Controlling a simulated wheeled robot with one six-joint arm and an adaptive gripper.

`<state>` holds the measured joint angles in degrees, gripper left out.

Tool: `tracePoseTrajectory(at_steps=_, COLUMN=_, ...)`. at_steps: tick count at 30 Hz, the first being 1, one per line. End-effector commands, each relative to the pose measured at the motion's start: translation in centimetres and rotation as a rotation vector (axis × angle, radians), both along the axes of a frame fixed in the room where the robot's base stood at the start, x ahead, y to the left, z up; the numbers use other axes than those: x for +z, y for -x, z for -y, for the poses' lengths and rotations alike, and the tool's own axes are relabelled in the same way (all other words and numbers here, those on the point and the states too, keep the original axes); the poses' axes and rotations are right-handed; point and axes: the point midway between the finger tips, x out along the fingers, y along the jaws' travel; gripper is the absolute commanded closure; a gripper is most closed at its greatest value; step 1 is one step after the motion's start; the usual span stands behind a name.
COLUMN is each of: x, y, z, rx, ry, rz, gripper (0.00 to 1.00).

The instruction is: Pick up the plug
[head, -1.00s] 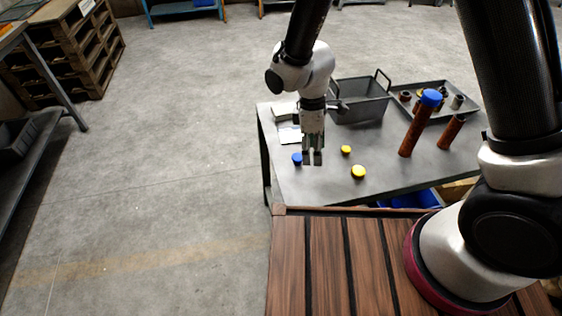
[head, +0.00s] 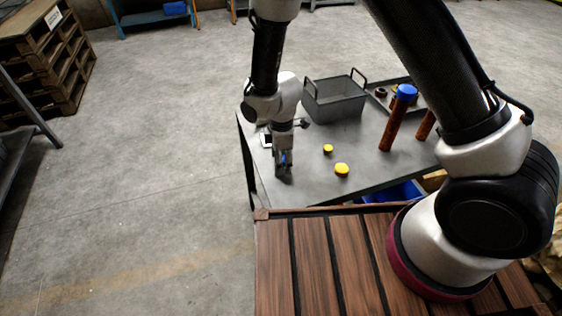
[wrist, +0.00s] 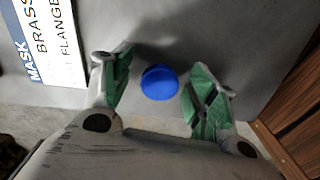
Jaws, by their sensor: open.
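A blue plug (wrist: 159,82) lies on the grey table and sits between the two green-padded fingers of my gripper (wrist: 158,92) in the wrist view. Gaps show on both sides of it, so the fingers are open and not touching it. In the head view my gripper (head: 284,168) points down at the table's near left part, with a bit of the blue plug (head: 283,159) showing between its fingers. Two yellow plugs, a smaller one (head: 328,148) and a larger one (head: 342,169), lie to the right on the table.
A grey bin with handles (head: 336,98) stands behind. A rusty pipe with a blue cap (head: 394,120) and another pipe (head: 426,124) stand at right. A tray (head: 376,86) of parts is at the back. A printed card (wrist: 48,40) lies left of my gripper.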

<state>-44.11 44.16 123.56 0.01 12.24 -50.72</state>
Motion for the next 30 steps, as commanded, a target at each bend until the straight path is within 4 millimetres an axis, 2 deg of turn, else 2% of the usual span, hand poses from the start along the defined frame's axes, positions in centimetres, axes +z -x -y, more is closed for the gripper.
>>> tracePoseTrajectory(at_steps=5, x=0.0, y=0.0, z=0.0, rx=-0.001, ry=0.000, rz=0.000, gripper=0.42)
tracePoseTrajectory(at_steps=12, x=0.0, y=0.0, z=0.0, rx=-0.001, ry=0.000, rz=0.000, gripper=0.84)
tracePoseTrajectory(at_steps=23, x=0.2, y=0.0, z=0.0, rx=-0.001, ry=0.000, rz=0.000, gripper=0.85)
tracePoseTrajectory(at_steps=26, x=0.9, y=0.0, z=0.0, rx=-0.001, ry=0.000, rz=0.000, gripper=0.85)
tracePoseTrajectory(at_steps=30, x=3.1, y=-0.1, z=-0.1, rx=-0.001, ry=-0.002, rz=0.003, gripper=0.85)
